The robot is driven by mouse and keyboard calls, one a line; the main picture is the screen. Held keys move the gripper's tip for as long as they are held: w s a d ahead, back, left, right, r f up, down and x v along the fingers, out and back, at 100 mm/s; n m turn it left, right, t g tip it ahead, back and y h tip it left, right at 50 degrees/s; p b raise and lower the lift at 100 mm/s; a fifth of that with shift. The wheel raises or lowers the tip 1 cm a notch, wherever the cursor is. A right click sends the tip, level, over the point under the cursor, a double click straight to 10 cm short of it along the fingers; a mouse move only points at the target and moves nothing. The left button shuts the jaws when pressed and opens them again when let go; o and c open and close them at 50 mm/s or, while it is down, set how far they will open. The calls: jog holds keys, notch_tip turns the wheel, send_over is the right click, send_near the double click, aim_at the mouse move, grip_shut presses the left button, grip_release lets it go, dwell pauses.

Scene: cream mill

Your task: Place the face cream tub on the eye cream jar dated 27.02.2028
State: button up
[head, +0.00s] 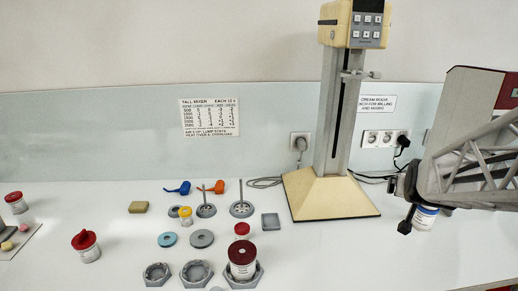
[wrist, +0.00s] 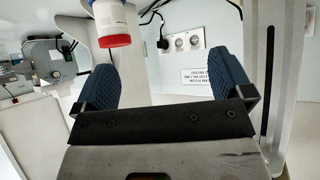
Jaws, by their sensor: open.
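My gripper (wrist: 160,75) is open, its two dark blue pads wide apart with nothing between them. In the head view it (head: 404,212) is at the right, above the bench. A white jar with a blue band (head: 424,219) shows just beyond it, partly hidden by my arm. A white jar with a red end (wrist: 114,22) shows beyond the left pad in the wrist view, apparently the same one. Other red-lidded jars are a large dark-lidded one (head: 242,269) in a hexagonal holder, a small one (head: 242,237), and two at left (head: 87,252), (head: 17,206). I cannot read any date or tell which is the face cream tub.
A tall beige mixer stand (head: 330,195) rises at the back centre. Grey hexagonal holders (head: 196,273), round discs (head: 202,239), blue and orange tools (head: 177,188) and a yellow-lidded jar (head: 185,217) crowd the middle. The bench is clear right of the large jar.

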jog(key=s+a+n+g+y, duration=0.2)
jog(key=s+a+g, duration=0.1)
jog(key=s+a, duration=0.7)
jog(key=s+a+n+g+y, duration=0.2)
jog(key=s+a+n+g, duration=0.1)
jog(key=s+a, duration=0.8)
jog(key=a, duration=0.5)
jog(key=shift+s+r+g+y, duration=0.2)
jog(key=shift+r+g+y, duration=0.1)
